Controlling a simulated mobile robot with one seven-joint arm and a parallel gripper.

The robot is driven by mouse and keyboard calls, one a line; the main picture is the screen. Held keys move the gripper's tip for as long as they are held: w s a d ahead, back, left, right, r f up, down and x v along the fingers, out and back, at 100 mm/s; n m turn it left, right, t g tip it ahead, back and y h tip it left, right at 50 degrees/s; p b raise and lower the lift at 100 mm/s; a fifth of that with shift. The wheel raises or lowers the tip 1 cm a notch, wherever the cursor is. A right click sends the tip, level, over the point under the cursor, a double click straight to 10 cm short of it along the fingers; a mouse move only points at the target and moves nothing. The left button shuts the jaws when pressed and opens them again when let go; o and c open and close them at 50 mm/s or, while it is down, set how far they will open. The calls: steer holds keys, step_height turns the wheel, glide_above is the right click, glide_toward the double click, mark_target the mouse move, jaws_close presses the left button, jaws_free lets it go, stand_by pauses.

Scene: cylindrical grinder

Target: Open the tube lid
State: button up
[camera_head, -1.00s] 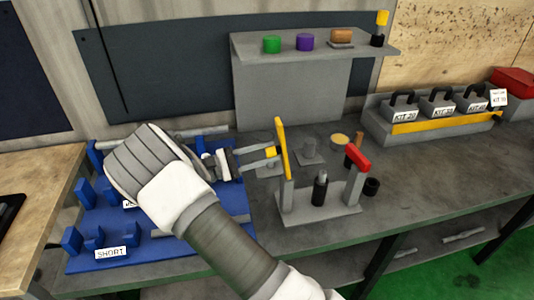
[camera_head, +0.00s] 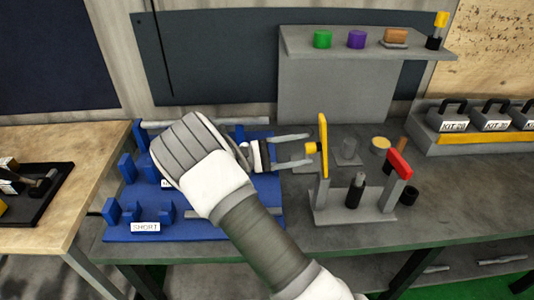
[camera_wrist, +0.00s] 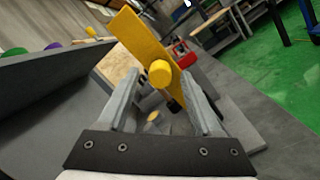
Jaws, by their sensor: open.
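A yellow plate (camera_head: 323,150) stands upright on the left post of a grey stand (camera_head: 345,212). A yellow knob (camera_head: 311,148) sticks out of its left face. My gripper (camera_head: 310,149) is open, pointing right, with one finger on each side of the knob and a gap visible around it. In the wrist view, the knob (camera_wrist: 160,74) lies between the two grey fingers (camera_wrist: 158,76), with the yellow plate (camera_wrist: 145,42) just beyond. I cannot tell which part is the tube lid; no tube is clearly visible at the plate.
A red block (camera_head: 400,164) tops the stand's right post, and a dark bottle (camera_head: 355,192) stands between the posts. A blue rack (camera_head: 215,232) lies below my arm. A grey shelf (camera_head: 290,42) holds coloured pieces behind. Small cups (camera_head: 380,145) sit beyond the stand.

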steer(key=a+f+b, duration=0.2)
steer(key=a, duration=1.3)
steer(key=shift+a+f, duration=0.3)
steer(key=shift+f, duration=0.05)
